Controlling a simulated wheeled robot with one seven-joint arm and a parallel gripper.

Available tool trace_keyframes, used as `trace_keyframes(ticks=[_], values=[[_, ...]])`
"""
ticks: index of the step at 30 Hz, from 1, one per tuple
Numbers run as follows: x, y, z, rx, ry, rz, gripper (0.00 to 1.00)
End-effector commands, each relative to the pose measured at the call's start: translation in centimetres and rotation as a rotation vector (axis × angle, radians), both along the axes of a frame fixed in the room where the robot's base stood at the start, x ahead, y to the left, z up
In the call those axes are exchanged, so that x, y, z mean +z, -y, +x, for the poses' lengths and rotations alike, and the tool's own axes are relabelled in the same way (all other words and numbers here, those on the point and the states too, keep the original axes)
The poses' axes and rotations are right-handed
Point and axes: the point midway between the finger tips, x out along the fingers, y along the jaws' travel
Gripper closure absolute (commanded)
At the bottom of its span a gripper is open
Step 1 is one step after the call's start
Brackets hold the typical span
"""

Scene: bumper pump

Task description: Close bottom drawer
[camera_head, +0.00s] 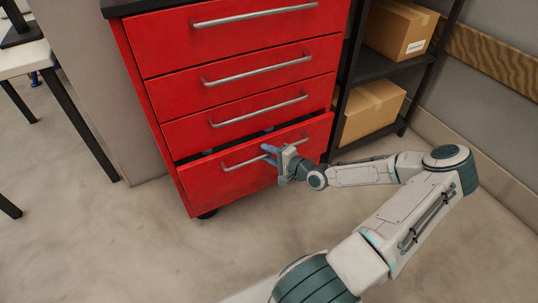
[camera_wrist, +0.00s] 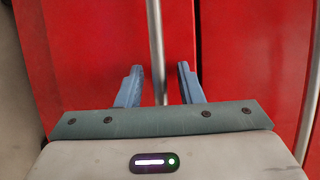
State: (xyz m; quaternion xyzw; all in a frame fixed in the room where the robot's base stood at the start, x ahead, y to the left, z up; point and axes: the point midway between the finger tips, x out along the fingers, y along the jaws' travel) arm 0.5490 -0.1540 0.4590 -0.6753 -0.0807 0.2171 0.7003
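The red cabinet has a bottom drawer (camera_head: 240,175) with a silver bar handle. The drawer stands slightly out, with a dark gap above its front. My gripper (camera_head: 270,152) is at the bottom drawer's handle, right of its middle. In the wrist view my gripper (camera_wrist: 160,85) has its two blue fingers apart, one on each side of the handle bar (camera_wrist: 156,40), with clear space on both sides. The red bottom drawer front (camera_wrist: 100,50) lies behind the fingers. Part of the handle is hidden by my gripper in the head view.
Three upper drawers, such as the top drawer (camera_head: 230,38), look shut. A black shelf with cardboard boxes (camera_head: 370,108) stands right of the cabinet. A white table (camera_head: 25,60) is at the left. The floor (camera_head: 130,240) in front is clear.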

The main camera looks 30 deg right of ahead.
Motion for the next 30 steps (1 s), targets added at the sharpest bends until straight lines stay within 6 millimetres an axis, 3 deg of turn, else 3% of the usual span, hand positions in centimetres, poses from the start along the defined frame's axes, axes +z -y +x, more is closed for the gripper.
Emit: trace_keyframes(ticks=[4,8,14,24,30], values=[[0.0,0.0,0.0,0.000,0.000,0.000,0.66],[0.0,0.0,0.0,0.000,0.000,0.000,1.00],[0.0,0.0,0.1,0.001,0.000,-0.001,1.00],[-0.1,-0.1,4.2,0.000,0.000,-0.002,1.00],[0.1,-0.2,4.4,0.000,0.002,-0.001,1.00]])
